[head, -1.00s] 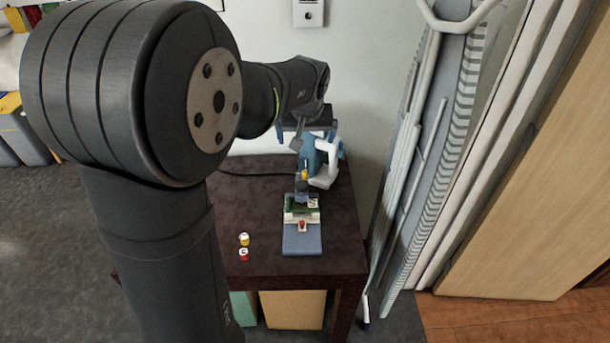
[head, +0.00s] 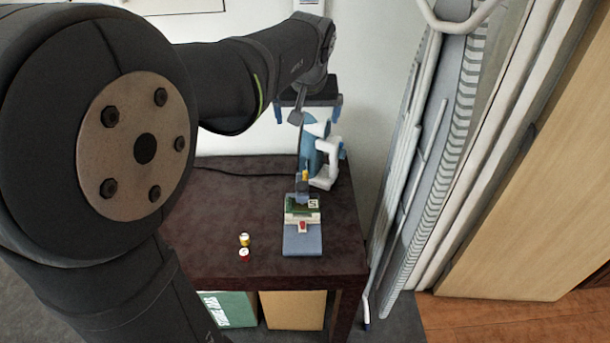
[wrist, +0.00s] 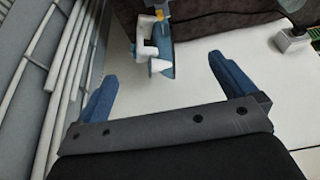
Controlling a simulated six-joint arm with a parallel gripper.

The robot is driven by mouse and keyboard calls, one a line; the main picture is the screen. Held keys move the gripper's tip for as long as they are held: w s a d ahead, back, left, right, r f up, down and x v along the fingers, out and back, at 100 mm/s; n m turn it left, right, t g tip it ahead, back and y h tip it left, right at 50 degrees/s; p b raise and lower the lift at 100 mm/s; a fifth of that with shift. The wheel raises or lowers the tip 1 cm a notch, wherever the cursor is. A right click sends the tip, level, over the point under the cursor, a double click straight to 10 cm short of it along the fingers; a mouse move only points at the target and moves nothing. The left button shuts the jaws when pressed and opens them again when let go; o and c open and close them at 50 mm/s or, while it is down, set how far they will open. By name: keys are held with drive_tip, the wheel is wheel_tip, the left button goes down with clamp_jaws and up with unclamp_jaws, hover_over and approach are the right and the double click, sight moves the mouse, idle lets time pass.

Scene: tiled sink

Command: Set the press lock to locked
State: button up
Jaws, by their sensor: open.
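The press stands on the dark table, with a blue body (head: 312,158), a white bracket-like part (head: 328,176) on its right and a small yellow part (head: 305,176) low at its front. In front of it are a green and white block (head: 302,209), a small red part (head: 302,227) and a blue-grey base plate (head: 302,244). I cannot tell which part is the lock or its state. My gripper (head: 308,113) is open and empty above and behind the press. In the wrist view, the gripper (wrist: 162,68) has its blue fingers wide apart, with the white part (wrist: 148,48) beyond them.
Two small round items, one yellow and white (head: 244,239) and one red and white (head: 243,254), sit on the table (head: 225,200). A cable runs along its back. A white wall is behind.

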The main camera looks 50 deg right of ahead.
drive_tip(key=shift+s+a+r, duration=0.1)
drive_tip(key=shift+s+r, duration=0.05)
drive_tip(key=shift+r, duration=0.2)
drive_tip(key=c, duration=1.3)
drive_tip(key=shift+f, duration=0.1)
drive_tip(key=shift+c, duration=0.4)
drive_tip(key=n+g+y, duration=0.3)
drive_tip(key=n, duration=1.5)
hover_over(305, 172)
wheel_tip(305, 172, down, 11)
wheel_tip(305, 172, down, 17)
drive_tip(key=shift+f, duration=0.15)
clamp_jaws()
